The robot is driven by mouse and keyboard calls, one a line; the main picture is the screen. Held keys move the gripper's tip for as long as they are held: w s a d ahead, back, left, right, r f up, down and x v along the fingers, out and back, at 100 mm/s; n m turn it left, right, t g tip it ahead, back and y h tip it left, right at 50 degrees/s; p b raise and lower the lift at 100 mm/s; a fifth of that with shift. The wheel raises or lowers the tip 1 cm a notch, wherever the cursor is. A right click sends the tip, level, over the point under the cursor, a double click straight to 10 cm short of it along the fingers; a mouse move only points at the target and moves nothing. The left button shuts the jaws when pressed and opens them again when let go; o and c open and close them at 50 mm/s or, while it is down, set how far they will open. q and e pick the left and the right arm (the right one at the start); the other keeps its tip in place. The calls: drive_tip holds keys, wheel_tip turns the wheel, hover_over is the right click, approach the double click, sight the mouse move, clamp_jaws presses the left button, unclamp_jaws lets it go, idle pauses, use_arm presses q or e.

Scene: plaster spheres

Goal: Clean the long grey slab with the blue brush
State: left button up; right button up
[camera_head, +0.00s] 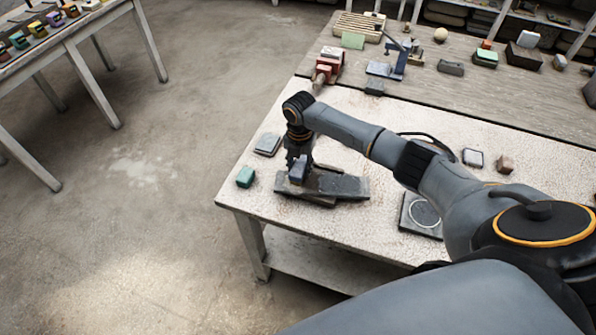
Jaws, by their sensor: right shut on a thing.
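The long grey slab (343,186) lies near the front left of the pale worktable. My right gripper (298,163) points down over the slab's left part. It is shut on a small dark-blue block-like thing, which I take for the blue brush (300,172). The brush is at the slab's top face; I cannot tell whether it touches. The fingers and part of the brush are hard to make out at this size. My left gripper does not show.
A green block (245,176) and a grey block (267,144) lie left of the slab. A dark square plate with a ring (408,222) lies to its right. A red vise (327,66) stands behind. The worktable's (240,200) front-left edge is close.

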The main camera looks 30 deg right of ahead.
sight(295, 176)
drive_tip(key=shift+s+a+r+p, duration=0.2)
drive_tip(key=shift+s+a+p, duration=0.45)
drive_tip(key=shift+p, duration=0.35)
drive_tip(key=shift+s+a+f, duration=0.1)
drive_tip(key=shift+s+a, duration=0.1)
drive_tip(key=shift+a, duration=0.1)
drive_tip(key=shift+s+a+p, duration=0.4)
drive_tip(key=shift+a+p, duration=0.05)
drive_tip(key=shift+p, duration=0.35)
drive_tip(key=shift+s+a, duration=0.15)
drive_tip(key=shift+a, duration=0.05)
drive_tip(key=shift+s+a+f, duration=0.1)
drive_tip(key=shift+w+d+b, duration=1.45)
drive_tip(key=shift+d+b, duration=0.05)
drive_tip(key=shift+d, duration=0.2)
